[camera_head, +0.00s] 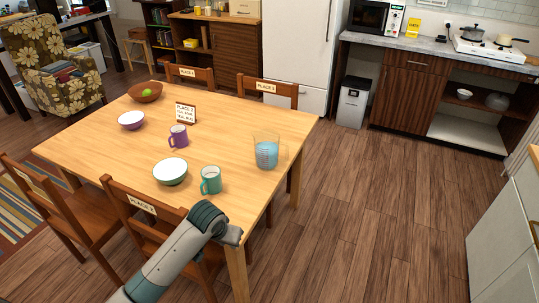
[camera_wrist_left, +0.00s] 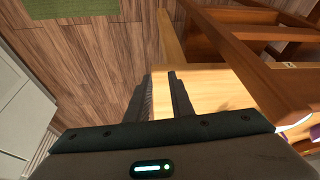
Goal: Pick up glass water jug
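The glass water jug (camera_head: 266,152) stands upright on the wooden table (camera_head: 222,105), close to its right edge. It is clear, holds blue water, and its handle points right. In the left wrist view the jug is not visible. My left arm comes up from the bottom of the head view, and its end is at the table's near corner, below and apart from the jug. In the left wrist view my left gripper (camera_wrist_left: 160,76) shows two fingers apart, with nothing between them but table and floor behind. My right gripper is in neither view.
A teal mug (camera_head: 211,180) and a green-rimmed bowl (camera_head: 170,171) stand left of the jug. A purple mug (camera_head: 178,136), another bowl (camera_head: 131,120) and a place sign (camera_head: 186,113) are farther back. Chairs surround the table; one near chair (camera_head: 150,208) is beside my arm. Floor right of the table is clear.

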